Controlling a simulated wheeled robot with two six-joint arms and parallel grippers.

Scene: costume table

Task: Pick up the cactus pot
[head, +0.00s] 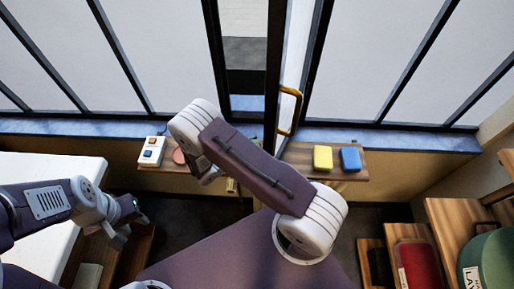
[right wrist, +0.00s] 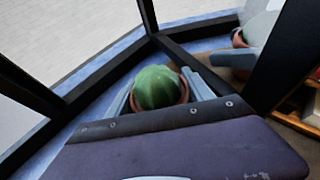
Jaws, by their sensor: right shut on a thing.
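The cactus pot is a round green ribbed cactus (right wrist: 157,87) in a terracotta pot (right wrist: 184,97), seen from above in the right wrist view. My right gripper (right wrist: 160,94) has one grey finger on each side of the pot and is shut on it. The pot shows against the blue sill; I cannot tell whether it touches it. In the head view my right arm hides the right gripper and the cactus. My left gripper (head: 122,232) hangs at the lower left, away from the pot; its finger opening is unclear.
A wooden shelf holds a white switch box (head: 151,151) and a pinkish disc (head: 179,155). Another holds a yellow block (head: 323,158) and a blue block (head: 350,159). A brass handle (head: 289,111) is on the window frame. Wooden bins (head: 447,213) stand at right.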

